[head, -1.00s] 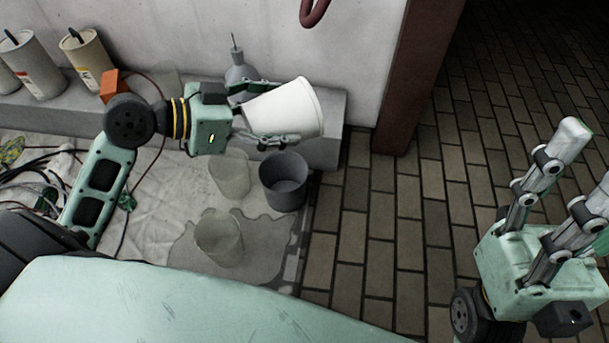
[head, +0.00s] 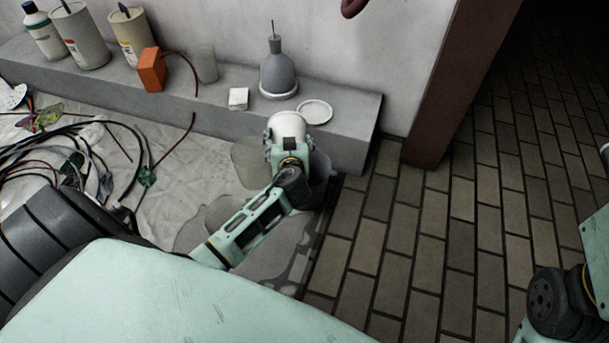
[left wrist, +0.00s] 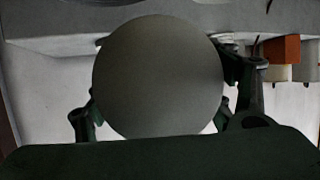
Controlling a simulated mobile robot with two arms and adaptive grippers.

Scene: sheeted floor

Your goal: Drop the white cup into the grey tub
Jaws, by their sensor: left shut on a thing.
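The white cup (head: 289,124) is held in my left gripper (head: 287,138), in front of the ledge. In the left wrist view the cup's round base (left wrist: 158,75) fills the middle, between the two fingers of my left gripper (left wrist: 160,100). The grey tub (head: 321,165) stands on the sheeted floor, mostly hidden behind my left gripper and wrist; only part of its right side shows. I cannot tell whether the cup is directly over it. My right gripper (head: 597,235) is cut off by the right edge, and its fingers are almost wholly out of view.
A translucent container (head: 250,160) stands left of my left gripper. The ledge (head: 345,125) holds a grey flask (head: 278,75), a white lid-like disc (head: 315,112), an orange block (head: 151,70) and several canisters. Cables (head: 95,150) lie at left. Bare brick paving (head: 400,225) is at right.

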